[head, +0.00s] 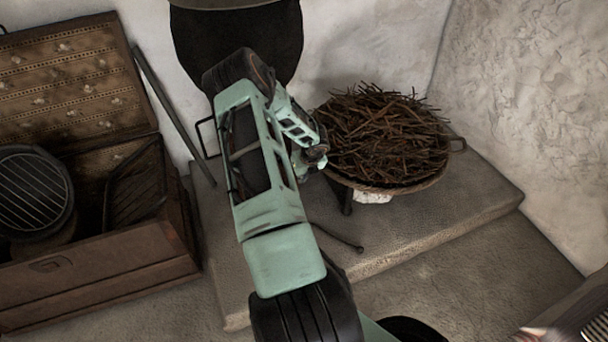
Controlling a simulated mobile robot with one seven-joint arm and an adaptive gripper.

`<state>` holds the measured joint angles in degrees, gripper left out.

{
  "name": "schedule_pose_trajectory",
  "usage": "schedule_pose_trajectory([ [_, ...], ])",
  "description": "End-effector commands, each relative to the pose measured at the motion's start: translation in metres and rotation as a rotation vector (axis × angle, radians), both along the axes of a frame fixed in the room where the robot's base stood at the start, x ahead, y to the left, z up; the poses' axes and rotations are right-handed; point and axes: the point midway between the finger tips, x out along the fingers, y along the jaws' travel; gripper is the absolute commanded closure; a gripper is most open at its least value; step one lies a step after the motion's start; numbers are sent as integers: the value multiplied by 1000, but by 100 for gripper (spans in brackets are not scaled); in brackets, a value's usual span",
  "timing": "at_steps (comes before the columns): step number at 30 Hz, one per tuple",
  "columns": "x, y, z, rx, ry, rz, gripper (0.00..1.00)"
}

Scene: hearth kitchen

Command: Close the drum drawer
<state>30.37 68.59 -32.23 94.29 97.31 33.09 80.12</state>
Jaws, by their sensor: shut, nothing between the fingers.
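A large dark rounded body (285,35), which may be the drum, stands against the white wall at the top middle of the head view. My arm crosses in front of its lower part, and I cannot make out a drawer or how far it is open. A thin black bracket (200,130) shows just left of my arm; I cannot tell what it belongs to. My gripper (316,158) is at the arm's far end, small and partly hidden by the wrist. It is shut and empty, below and right of the dark body and beside the twig basket.
A wide basket of twigs (385,135) sits on the stone ledge (440,225). An open wooden chest (95,275) with a round grill (35,190) stands left. A rod (170,110) leans on the wall. A dark curved bar (338,238) lies on the ledge.

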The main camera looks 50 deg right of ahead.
Motion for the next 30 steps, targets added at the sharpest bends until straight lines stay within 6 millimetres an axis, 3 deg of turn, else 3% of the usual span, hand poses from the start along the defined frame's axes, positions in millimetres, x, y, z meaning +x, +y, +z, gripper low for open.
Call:
schedule_pose_trajectory([
  [9, 31, -17, -1, -2, 0, 1, 100],
  [24, 37, -20, 0, 0, -1, 0, 100],
  [30, 56, -31, 0, -1, -3, 2, 100],
])
